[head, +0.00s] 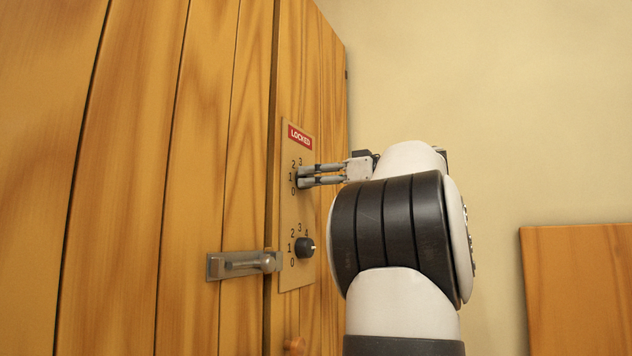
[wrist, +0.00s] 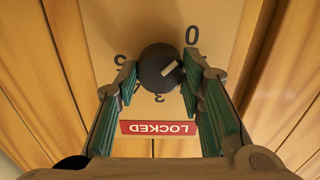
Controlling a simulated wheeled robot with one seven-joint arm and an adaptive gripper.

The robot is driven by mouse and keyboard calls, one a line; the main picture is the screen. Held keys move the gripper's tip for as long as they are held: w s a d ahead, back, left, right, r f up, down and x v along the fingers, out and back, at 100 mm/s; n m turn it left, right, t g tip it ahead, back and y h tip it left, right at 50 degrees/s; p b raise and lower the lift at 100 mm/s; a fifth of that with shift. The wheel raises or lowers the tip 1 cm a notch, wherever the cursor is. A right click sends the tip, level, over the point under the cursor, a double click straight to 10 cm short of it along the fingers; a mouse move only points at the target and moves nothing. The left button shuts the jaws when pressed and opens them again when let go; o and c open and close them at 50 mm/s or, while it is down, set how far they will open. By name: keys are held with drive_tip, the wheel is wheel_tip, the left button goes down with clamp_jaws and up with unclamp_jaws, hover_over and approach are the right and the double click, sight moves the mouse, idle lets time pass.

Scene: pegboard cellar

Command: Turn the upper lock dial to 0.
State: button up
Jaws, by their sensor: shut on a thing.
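The upper lock dial (wrist: 158,64) is a round black knob with a white pointer mark, on a plate with printed numbers. In the wrist view, which is upside down, the mark slants to the upper right, roughly towards the 0 (wrist: 191,34); I cannot tell if it lines up exactly. My gripper (head: 303,176) is shut on this dial, one finger on each side. In the head view the fingers mostly hide the dial; the 3, 2, 1 and 0 show around it. A red LOCKED sign (head: 300,137) sits above the dial.
The lower dial (head: 305,248), a black knob, sits below on the same plate (head: 292,220). A metal bolt latch (head: 240,264) crosses the wooden door at its left. Bare wall (head: 480,80) lies to the right.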

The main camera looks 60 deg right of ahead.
drive_tip(key=o, duration=1.2)
drive_tip(key=shift+c, duration=0.2)
drive_tip(key=s, duration=1.2)
drive_tip(key=shift+d, duration=0.45)
